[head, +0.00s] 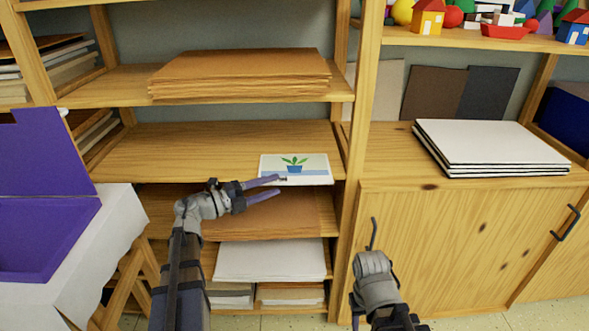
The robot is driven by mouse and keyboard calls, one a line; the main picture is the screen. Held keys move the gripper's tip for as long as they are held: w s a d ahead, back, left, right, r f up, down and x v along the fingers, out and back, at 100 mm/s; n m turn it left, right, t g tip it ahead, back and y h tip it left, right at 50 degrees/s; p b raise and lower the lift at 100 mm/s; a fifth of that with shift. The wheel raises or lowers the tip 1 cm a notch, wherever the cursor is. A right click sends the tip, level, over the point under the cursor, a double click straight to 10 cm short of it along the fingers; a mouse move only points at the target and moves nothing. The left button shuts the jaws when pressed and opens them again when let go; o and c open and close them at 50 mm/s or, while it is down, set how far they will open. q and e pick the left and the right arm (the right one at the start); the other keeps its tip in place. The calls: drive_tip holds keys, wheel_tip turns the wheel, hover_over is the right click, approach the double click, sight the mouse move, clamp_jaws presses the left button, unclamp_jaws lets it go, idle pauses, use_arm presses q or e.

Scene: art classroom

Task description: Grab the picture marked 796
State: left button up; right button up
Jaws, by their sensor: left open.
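A white picture (312,167) of a green plant in a blue pot lies on the middle shelf (190,150), near its front edge at the right. No number on it can be read. My left gripper (279,186) is open, its fingers pointing right at the front edge of the picture. The upper finger overlaps the picture's lower left part in the view; I cannot tell whether it touches. My right arm (376,285) comes in from below at the right, in front of the cabinet; its gripper's jaws cannot be made out clearly.
Brown sheets (240,72) are stacked on the shelf above. White paper (270,260) lies on a lower shelf. A shelf upright (362,110) stands right of the picture. White boards (488,145) lie on the cabinet. A purple box (45,235) is on a cloth-covered table at left.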

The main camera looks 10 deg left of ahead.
sight(285, 179)
use_arm(q)
drive_tip(key=x, duration=0.5)
drive_tip(key=shift+a+r, duration=0.1)
clamp_jaws()
idle(0.5)
